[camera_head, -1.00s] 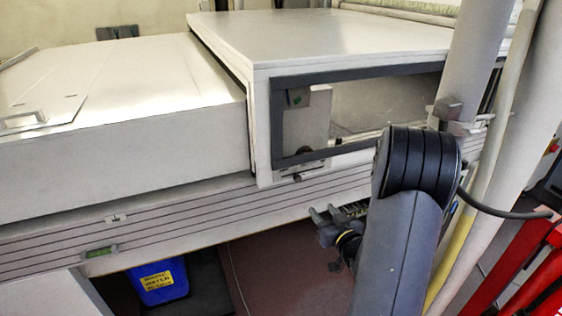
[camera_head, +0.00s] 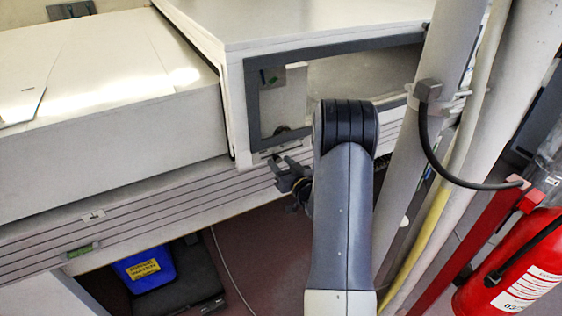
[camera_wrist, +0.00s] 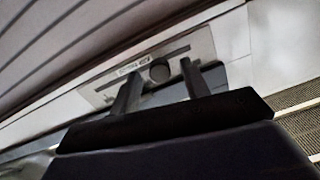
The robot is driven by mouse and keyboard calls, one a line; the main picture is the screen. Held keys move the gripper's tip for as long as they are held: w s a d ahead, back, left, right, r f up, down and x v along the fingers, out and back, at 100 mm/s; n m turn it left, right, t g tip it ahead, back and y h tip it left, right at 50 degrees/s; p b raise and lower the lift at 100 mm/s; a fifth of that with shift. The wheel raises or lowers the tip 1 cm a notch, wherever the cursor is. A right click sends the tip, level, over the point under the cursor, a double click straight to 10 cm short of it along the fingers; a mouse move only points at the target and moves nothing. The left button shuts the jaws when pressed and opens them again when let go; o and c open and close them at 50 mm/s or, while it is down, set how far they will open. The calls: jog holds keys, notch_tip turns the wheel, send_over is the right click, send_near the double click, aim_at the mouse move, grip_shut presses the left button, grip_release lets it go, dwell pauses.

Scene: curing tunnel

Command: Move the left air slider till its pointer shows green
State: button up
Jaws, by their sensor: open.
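In the wrist view, a pale plate (camera_wrist: 150,72) carries a dark slot, small lettering and a round dark knob (camera_wrist: 159,71). The knob shows between the two fingertips of my gripper (camera_wrist: 160,72); I cannot tell whether they touch it. In the head view, my gripper (camera_head: 285,170) is at the tunnel's lower edge, just below the slider plate (camera_head: 284,149), which is small and partly unclear. My gripper is open and empty. The pointer and its colour cannot be made out. I cannot tell for certain that this is the left slider.
A dark-framed window (camera_head: 252,110) is above, with a plate (camera_head: 290,95) bearing a small green mark behind it. A grooved rail (camera_head: 150,207) runs below. A grey post (camera_head: 435,110) and a red extinguisher (camera_head: 515,265) stand right.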

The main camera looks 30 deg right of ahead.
jog(key=shift+w, duration=0.2)
grip_shut()
dwell(0.4)
